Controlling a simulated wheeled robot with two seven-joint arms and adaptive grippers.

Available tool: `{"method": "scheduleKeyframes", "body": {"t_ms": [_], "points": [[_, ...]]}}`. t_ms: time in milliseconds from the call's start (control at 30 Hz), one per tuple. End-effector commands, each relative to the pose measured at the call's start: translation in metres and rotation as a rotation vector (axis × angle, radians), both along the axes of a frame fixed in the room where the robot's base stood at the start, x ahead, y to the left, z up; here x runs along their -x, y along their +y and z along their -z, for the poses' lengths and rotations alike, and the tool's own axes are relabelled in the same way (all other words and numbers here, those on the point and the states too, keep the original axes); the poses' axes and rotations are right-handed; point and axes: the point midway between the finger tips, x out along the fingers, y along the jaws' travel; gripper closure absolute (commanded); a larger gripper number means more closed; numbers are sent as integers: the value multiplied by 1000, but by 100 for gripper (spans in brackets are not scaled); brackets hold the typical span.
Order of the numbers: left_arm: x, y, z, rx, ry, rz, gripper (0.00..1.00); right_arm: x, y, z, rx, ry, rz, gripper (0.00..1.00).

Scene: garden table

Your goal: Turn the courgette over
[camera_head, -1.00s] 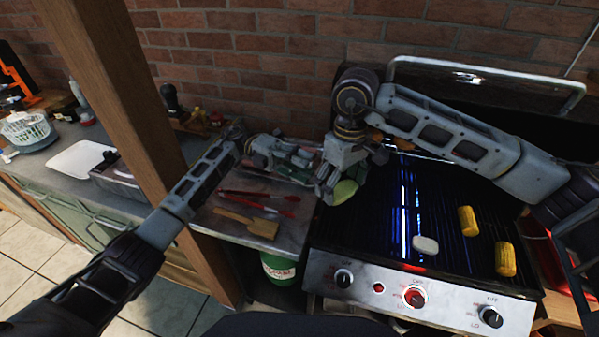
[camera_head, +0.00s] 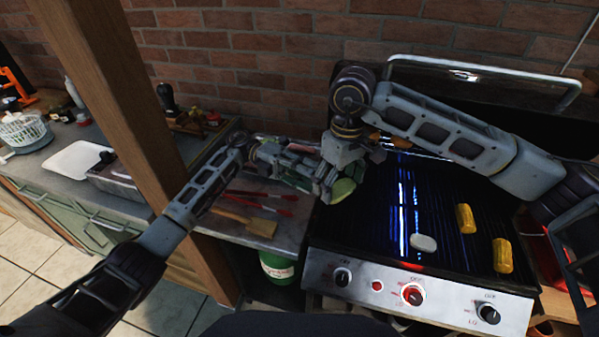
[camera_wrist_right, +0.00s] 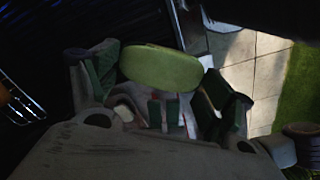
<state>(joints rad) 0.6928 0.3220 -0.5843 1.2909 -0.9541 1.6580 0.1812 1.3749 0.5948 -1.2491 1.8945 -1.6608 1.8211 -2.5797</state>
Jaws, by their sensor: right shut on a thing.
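The courgette (camera_head: 343,188) is a pale green oval slice at the left end of the grill (camera_head: 377,215). My right gripper (camera_head: 331,184) is shut on it, and the courgette also shows between the green-padded fingers in the right wrist view (camera_wrist_right: 160,68). I cannot tell whether it touches the grate. My left gripper (camera_head: 312,178) is close beside the right one, over the side counter. Its fingertips are partly hidden by the right gripper, so its opening is unclear.
Two yellow corn pieces (camera_head: 465,218) (camera_head: 502,255) and a white piece (camera_head: 423,243) lie on the grill. Red tongs (camera_head: 270,203) and a wooden spatula (camera_head: 248,222) lie on the counter (camera_head: 285,240). A wooden post (camera_head: 130,130) stands by my left arm.

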Motion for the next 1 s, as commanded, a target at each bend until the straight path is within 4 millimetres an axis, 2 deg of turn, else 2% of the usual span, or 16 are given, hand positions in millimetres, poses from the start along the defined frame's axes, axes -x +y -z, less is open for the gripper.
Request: {"method": "scheduleKeyframes", "body": {"t_ms": [600,800,1000], "points": [[37,-64,1,0,1,1,61,0,0,0,0,0,0,39],[44,-77,0,-1,1,0,61,0,0,0,0,0,0,39],[47,-80,0,-2,1,0,61,0,0,0,0,0,0,39]]}}
